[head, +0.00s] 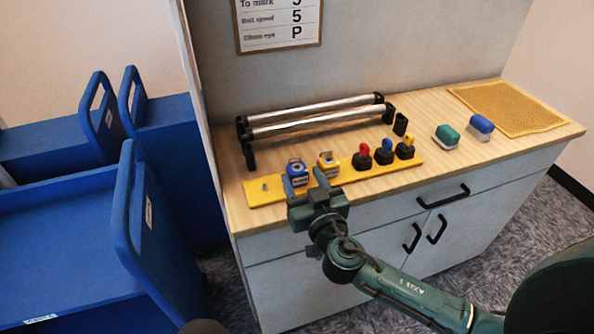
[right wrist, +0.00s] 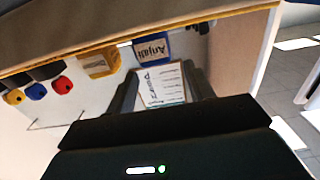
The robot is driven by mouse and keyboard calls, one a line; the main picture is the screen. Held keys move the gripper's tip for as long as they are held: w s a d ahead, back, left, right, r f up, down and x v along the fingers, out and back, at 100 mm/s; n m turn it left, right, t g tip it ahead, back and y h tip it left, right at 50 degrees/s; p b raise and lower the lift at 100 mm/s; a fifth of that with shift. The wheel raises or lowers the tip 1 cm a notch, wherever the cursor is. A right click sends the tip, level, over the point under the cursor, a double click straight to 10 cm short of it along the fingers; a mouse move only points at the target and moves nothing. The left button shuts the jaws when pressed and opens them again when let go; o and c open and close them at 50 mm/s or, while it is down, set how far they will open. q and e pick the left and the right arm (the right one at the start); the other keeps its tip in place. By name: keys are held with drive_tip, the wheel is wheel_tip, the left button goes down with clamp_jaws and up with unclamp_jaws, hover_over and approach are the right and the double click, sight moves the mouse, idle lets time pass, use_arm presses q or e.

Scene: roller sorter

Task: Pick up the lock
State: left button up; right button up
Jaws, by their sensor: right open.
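A blue lock (head: 297,174) with a pale label sits on a yellow strip (head: 262,194) along the counter's front edge. It also shows in the right wrist view (right wrist: 152,48), with a name on its face. A yellow lock (head: 327,163) stands just right of it, and shows in the right wrist view too (right wrist: 101,62). My right gripper (head: 317,194) is open at the strip's near side, close in front of the two locks. In the right wrist view its fingers (right wrist: 163,86) have no lock between them. My left gripper is out of view.
Red, blue and yellow knobs (head: 384,152) on dark bases stand farther right on the strip. Behind is a roller rack (head: 315,117). Green (head: 447,136) and blue (head: 481,127) blocks and a yellow mat (head: 508,107) lie at right. Blue carts (head: 152,235) stand left.

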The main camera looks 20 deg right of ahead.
sight(297, 167)
drive_tip(key=shift+w, duration=0.5)
drive_tip(key=w, duration=0.1)
drive_tip(key=w+p, duration=0.1)
drive_tip(key=w, duration=0.1)
drive_tip(key=shift+w+d+f, duration=0.1)
drive_tip(key=shift+w+f, duration=0.05)
drive_tip(key=shift+f, duration=0.1)
drive_tip(key=shift+w, duration=0.3)
drive_tip(key=shift+w+f, duration=0.1)
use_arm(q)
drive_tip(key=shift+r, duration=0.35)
use_arm(e)
drive_tip(key=c, duration=0.8)
